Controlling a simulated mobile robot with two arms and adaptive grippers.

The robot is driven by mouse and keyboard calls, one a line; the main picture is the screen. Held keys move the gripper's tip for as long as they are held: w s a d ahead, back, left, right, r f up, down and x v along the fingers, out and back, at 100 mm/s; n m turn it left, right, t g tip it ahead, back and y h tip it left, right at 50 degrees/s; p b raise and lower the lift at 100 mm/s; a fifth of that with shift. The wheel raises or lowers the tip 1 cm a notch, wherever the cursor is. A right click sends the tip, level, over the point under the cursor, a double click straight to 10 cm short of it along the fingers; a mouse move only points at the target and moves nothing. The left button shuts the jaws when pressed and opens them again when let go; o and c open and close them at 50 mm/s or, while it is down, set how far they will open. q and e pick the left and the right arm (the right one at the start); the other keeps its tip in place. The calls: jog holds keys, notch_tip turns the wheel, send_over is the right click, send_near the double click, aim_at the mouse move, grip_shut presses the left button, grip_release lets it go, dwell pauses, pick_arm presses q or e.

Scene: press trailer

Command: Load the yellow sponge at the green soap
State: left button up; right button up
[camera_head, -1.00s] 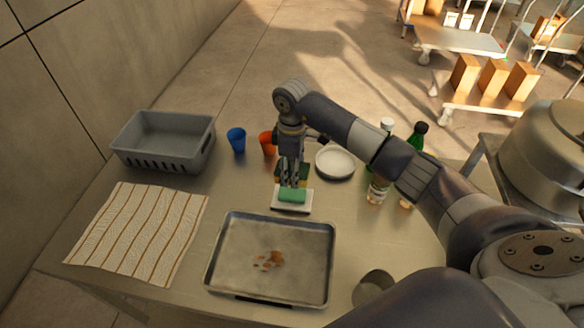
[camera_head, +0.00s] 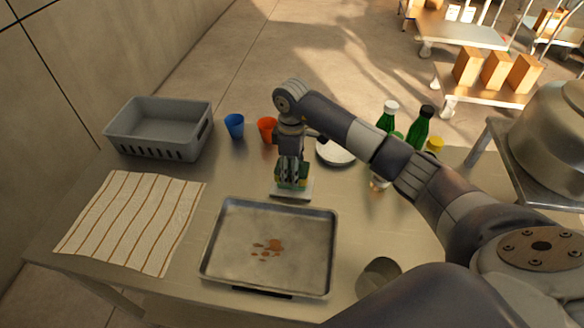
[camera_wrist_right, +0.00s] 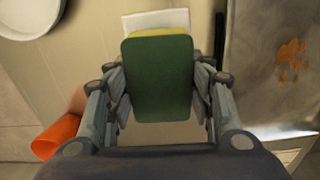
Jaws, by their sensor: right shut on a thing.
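My right gripper (camera_head: 291,182) points down and is shut on the yellow sponge (camera_head: 302,176), which has a dark green scouring side. In the right wrist view the sponge's green face (camera_wrist_right: 158,80) is between the fingers, with a yellow edge on top. The sponge is low over a white dish (camera_head: 291,195); I cannot tell whether it touches. The dish also shows behind the sponge in the right wrist view (camera_wrist_right: 155,19). The green soap is hidden behind the sponge and fingers. My left gripper is not in view.
A stained metal tray (camera_head: 230,274) lies in front, a striped cloth (camera_head: 130,222) and grey basket (camera_head: 150,150) left. Blue (camera_head: 234,126) and orange (camera_head: 266,129) cups and a white plate (camera_head: 335,152) stand behind. Green bottles (camera_head: 419,130) are right; a metal cup (camera_head: 378,280) is near.

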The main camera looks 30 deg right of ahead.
jog(key=shift+f+b, duration=0.3)
jog(key=shift+f, duration=0.25)
dwell(0.7)
jog(key=shift+f, duration=0.1)
dwell(1.0)
notch_tip(320, 180, up, 7)
jog(key=p, duration=0.6)
dwell(0.6)
